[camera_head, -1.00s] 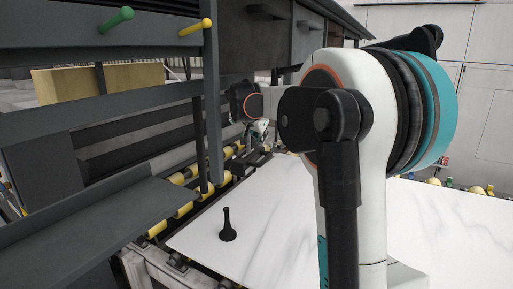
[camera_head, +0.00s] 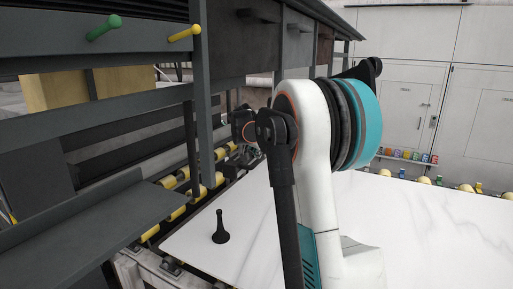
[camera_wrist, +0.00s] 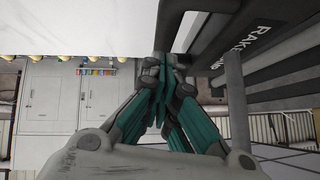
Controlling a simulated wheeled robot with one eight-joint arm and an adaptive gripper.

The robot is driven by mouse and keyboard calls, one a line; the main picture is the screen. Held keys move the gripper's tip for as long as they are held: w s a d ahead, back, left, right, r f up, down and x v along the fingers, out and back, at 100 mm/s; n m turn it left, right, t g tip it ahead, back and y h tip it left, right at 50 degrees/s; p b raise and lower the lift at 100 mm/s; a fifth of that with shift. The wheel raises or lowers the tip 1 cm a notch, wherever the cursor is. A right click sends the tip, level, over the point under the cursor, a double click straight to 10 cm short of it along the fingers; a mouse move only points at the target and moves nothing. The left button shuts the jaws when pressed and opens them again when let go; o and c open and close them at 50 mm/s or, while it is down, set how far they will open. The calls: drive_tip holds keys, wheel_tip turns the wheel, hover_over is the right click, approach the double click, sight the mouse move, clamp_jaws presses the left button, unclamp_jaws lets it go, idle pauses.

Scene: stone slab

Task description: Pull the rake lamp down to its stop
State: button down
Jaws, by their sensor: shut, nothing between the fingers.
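In the wrist view, a dark housing with partly hidden white lettering starting "RAKE" (camera_wrist: 262,38) runs along the upper right; I take it as the rake lamp. My gripper (camera_wrist: 165,62) has its teal-and-grey fingers together with nothing between them. Its tips overlap the end of a dark bar beside the housing; I cannot tell whether they touch. A grey rod (camera_wrist: 236,95) stands right of the fingers.
A white stone slab (camera_head: 400,225) lies on a bed with yellow rollers (camera_head: 180,212). A black knobbed piece (camera_head: 220,230) stands on the slab. A dark frame with a green peg (camera_head: 104,28) and a yellow peg (camera_head: 184,33) fills the left. Wall cabinets (camera_head: 410,110) stand behind.

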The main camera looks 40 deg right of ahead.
drive_tip(key=shift+d+f, duration=0.1)
drive_tip(key=shift+f, duration=0.05)
wheel_tip(320, 180, down, 50)
drive_tip(key=b, duration=2.7)
drive_tip(key=shift+f, duration=0.25)
